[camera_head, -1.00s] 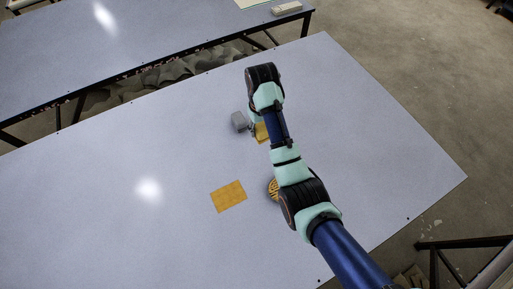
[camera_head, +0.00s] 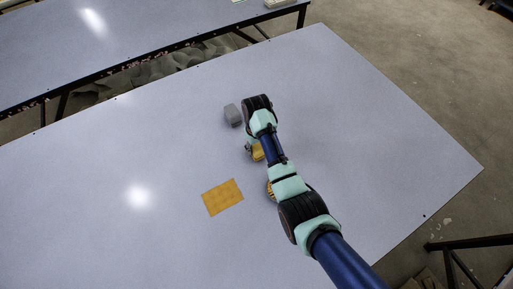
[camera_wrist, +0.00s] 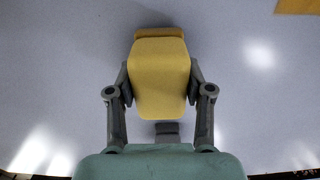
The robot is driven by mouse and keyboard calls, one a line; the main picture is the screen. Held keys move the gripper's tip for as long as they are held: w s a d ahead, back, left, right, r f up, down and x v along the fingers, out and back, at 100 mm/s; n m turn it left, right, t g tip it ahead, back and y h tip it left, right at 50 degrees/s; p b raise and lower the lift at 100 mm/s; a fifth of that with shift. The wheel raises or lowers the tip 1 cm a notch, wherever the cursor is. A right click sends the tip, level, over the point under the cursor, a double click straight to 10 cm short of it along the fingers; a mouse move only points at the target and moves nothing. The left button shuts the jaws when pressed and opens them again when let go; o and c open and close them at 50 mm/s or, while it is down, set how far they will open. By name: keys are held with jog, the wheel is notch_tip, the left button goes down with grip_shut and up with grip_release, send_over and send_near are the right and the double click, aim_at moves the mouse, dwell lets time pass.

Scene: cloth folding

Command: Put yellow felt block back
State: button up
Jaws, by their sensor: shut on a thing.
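The yellow felt block (camera_wrist: 159,78) is between the two fingers of my gripper (camera_wrist: 160,88) in the wrist view, and the fingers are shut on its sides. In the head view the yellow block (camera_head: 257,152) shows partly beside my arm, with my gripper (camera_head: 252,150) at it. The arm hides part of both. I cannot tell how high the block is above the table. A flat orange-yellow cloth (camera_head: 222,197) lies on the table to the lower left of the block; its corner (camera_wrist: 297,6) shows at the top right of the wrist view.
A grey block (camera_head: 232,115) stands on the table (camera_head: 100,165) above and left of my gripper. A round yellow striped thing (camera_head: 270,190) is partly hidden by my arm. The table's left side is clear. A second table (camera_head: 150,35) stands behind.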

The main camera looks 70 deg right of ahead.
jog(key=shift+f, duration=0.3)
jog(key=o, duration=1)
jog(key=shift+r, duration=0.1)
notch_tip(320, 180, up, 12)
jog(key=p, duration=0.4)
jog(key=shift+p, duration=0.4)
jog(key=shift+w, duration=0.1)
